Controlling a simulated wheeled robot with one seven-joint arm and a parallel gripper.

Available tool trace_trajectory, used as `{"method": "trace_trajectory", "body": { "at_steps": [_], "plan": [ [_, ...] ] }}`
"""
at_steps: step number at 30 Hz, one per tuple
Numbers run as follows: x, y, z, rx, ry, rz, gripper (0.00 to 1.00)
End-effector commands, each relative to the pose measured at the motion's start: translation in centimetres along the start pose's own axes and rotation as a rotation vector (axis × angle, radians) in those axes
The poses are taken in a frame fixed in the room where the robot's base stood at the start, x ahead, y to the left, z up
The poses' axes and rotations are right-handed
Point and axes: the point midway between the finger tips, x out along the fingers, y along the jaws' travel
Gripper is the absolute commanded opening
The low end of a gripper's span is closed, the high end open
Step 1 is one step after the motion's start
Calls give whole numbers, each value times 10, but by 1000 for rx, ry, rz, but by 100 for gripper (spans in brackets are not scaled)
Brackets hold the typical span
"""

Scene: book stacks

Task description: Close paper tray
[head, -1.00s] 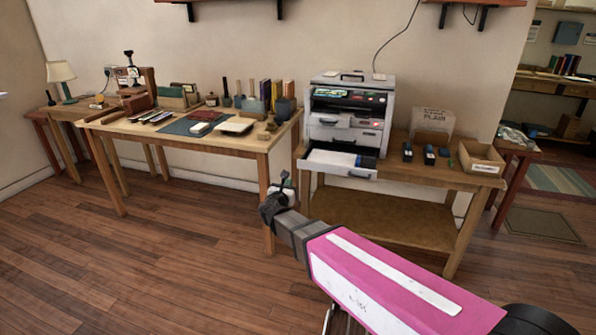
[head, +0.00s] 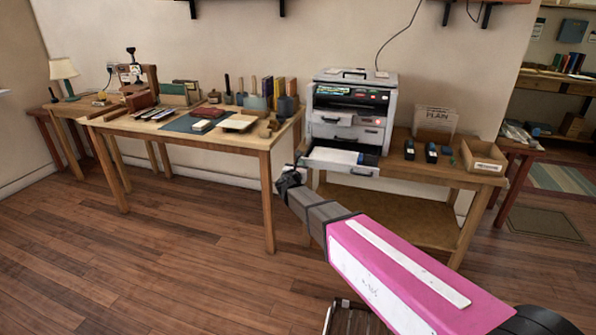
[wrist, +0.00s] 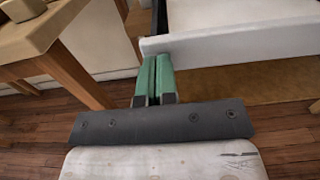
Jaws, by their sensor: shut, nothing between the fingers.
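The paper tray (head: 338,168) is the lowest drawer of the grey-white printer (head: 391,106). It is pulled out toward me, with white paper in it. In the wrist view the tray's pale front panel (wrist: 235,42) crosses the upper right. My gripper (wrist: 154,60) has green fingers shut together with nothing between them. The fingertips are beside the left end of the front panel; I cannot tell whether they touch it. In the head view my gripper (head: 293,172) is small, just left of and below the tray, and its fingers are hard to make out.
The printer stands on a wooden table (head: 470,178) with several dark small items, a paper holder (head: 434,122) and an open box (head: 484,158) on its right. A desk (head: 265,145) with books and tools stands close on the left.

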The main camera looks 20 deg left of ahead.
Motion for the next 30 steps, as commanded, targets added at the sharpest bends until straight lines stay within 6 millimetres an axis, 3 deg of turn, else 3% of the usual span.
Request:
{"method": "trace_trajectory", "body": {
  "at_steps": [13, 17, 23, 30],
  "plan": [
    [4, 0, 0, 0, 0, -1, 0],
    [14, 0, 0, 0, -1, -2, 0],
    [54, 2, 0, 0, -2, -3, 0],
    [118, 1, -1, 0, -1, -3, 0]
  ]
}}
